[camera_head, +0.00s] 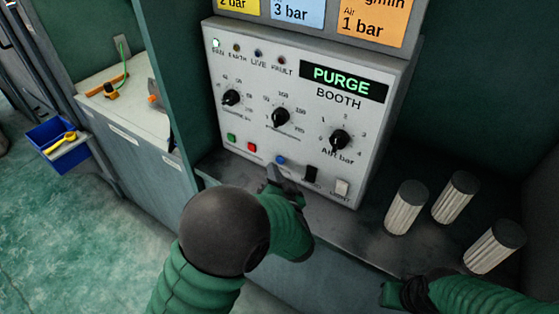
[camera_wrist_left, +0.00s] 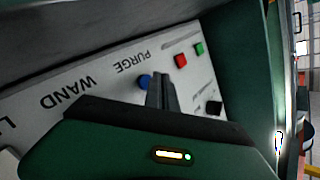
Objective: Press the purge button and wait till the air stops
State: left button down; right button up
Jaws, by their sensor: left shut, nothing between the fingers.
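The light grey control panel (camera_head: 305,92) stands upright with a lit green PURGE display (camera_head: 345,83) above the word BOOTH. The blue purge button (camera_head: 280,159) is on its lower part; it also shows in the left wrist view (camera_wrist_left: 145,82) near the PURGE label. My left gripper (camera_head: 273,172) is shut and empty, its tip just below the blue button in the head view. In the wrist view the shut fingers (camera_wrist_left: 159,82) are close beside the button; I cannot tell whether they touch. My right gripper (camera_head: 402,293) is at the lower right, its fingers unclear.
Green and red buttons (camera_head: 252,147) sit left of the blue one, and black and white rocker switches (camera_head: 342,187) sit right. Several pleated cylinders (camera_head: 405,208) stand on the ledge at the right. A bench (camera_head: 130,110) and blue bin (camera_head: 58,142) are at the left.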

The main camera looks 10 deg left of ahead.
pick_arm(q)
jog(key=shift+s, duration=0.1)
jog(key=shift+s+a+p, duration=0.15)
jog(key=shift+s+a, duration=0.15)
jog(key=shift+s, duration=0.45)
jog(key=shift+s+a+p, duration=0.15)
jog(key=shift+s+a, duration=0.1)
jog(key=shift+s, duration=0.5)
jog(key=shift+s+a+p, duration=0.15)
jog(key=shift+s+a, duration=0.15)
jog(key=shift+s, duration=0.45)
jog(key=shift+f, duration=0.1)
